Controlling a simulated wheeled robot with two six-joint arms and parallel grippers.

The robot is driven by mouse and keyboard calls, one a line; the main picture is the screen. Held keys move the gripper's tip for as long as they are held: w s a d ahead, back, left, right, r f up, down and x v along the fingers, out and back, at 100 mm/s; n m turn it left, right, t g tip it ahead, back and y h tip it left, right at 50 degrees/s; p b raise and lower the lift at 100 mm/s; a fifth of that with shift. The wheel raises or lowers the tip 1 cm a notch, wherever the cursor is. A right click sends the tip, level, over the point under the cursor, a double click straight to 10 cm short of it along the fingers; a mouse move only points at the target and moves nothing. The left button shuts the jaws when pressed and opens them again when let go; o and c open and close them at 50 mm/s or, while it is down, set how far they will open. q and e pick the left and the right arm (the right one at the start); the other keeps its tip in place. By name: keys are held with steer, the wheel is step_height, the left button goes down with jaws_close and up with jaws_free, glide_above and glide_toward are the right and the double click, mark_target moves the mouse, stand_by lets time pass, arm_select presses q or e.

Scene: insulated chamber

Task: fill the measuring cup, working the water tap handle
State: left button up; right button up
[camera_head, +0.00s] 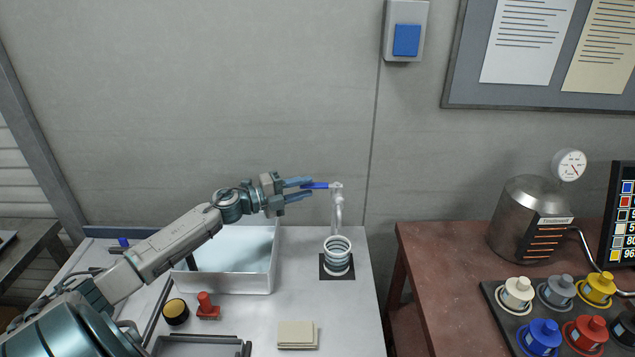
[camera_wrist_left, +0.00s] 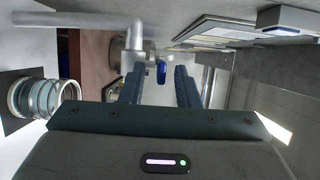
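The water tap (camera_head: 338,208) stands at the back of the white table, with its blue handle (camera_head: 315,185) pointing left. The measuring cup (camera_head: 337,262), clear with pale rings, stands upright on a black square mat (camera_head: 337,276) below the tap. My left gripper (camera_head: 306,188) is open at the handle's free end. In the left wrist view the blue handle (camera_wrist_left: 161,72) shows end-on between the two spread fingertips, with gaps on both sides. The cup (camera_wrist_left: 45,98) appears sideways there at the left. I cannot tell the water level. My right gripper is not in view.
A white basin (camera_head: 225,281) lies under my left arm. A red-knobbed stamp (camera_head: 207,308), a round black-and-yellow object (camera_head: 176,311) and a beige block (camera_head: 297,335) are in front. A brown table (camera_head: 450,250) with coloured pots stands right. The wall is close behind the tap.

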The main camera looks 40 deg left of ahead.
mark_target(318, 184)
arm_select(q)
steer(key=p+x, duration=0.1)
steer(key=x, duration=0.2)
steer(key=shift+w+d+r, duration=0.1)
steer(key=shift+r, duration=0.1)
steer(key=shift+w+d+f+p, duration=0.15)
steer(key=shift+w+d+p, duration=0.25)
steer(key=shift+w, duration=0.15)
jaws_close()
